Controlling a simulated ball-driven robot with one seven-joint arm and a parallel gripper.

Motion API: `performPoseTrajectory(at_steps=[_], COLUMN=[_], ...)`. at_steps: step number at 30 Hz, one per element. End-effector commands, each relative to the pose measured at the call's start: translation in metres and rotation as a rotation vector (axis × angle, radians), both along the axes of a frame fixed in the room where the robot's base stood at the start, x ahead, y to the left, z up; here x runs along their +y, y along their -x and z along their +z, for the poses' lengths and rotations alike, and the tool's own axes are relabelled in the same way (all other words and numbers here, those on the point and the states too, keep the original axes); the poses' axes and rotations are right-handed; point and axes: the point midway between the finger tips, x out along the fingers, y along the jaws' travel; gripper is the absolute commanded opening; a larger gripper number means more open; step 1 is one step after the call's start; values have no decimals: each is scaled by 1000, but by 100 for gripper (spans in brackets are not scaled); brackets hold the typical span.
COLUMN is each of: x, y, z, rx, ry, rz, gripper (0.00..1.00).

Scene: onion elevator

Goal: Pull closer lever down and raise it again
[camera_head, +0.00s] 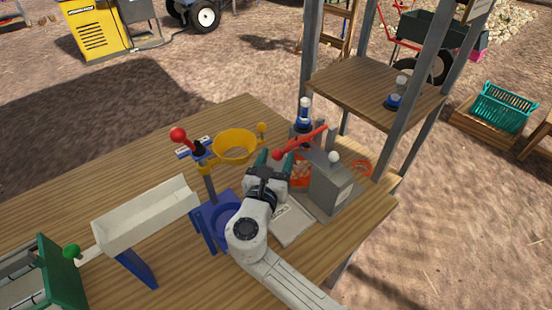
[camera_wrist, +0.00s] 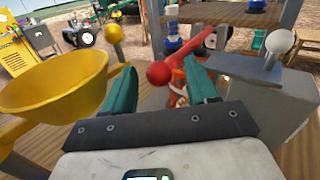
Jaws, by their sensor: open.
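A red lever (camera_head: 307,142) with a red ball on its end (camera_head: 278,155) reaches from the grey box (camera_head: 331,186) toward my gripper (camera_head: 274,162). In the wrist view the red ball (camera_wrist: 159,74) appears between the two green fingers of my gripper (camera_wrist: 160,80), and the lever's bar (camera_wrist: 199,42) slopes up to the right behind it. The fingers are apart. I cannot tell whether they touch the ball. A white ball knob on a short stem (camera_head: 334,157) stands on the grey box, and it also shows in the wrist view (camera_wrist: 280,41).
A yellow funnel (camera_head: 235,146) and a post with a red ball (camera_head: 178,135) stand left of my gripper. A white chute (camera_head: 146,216) lies farther left. An orange-red crate (camera_head: 300,174) sits behind my gripper. A wooden shelf (camera_head: 365,82) stands above the back right.

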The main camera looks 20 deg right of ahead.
Motion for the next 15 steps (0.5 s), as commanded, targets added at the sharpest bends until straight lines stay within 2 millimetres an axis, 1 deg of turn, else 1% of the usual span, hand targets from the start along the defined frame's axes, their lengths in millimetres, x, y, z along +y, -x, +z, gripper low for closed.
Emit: performPoseTrajectory(at_steps=[5,15], x=[0,0], y=[0,0], z=[0,0], rx=[0,0], ry=[0,0], rz=[0,0], gripper=[57,25])
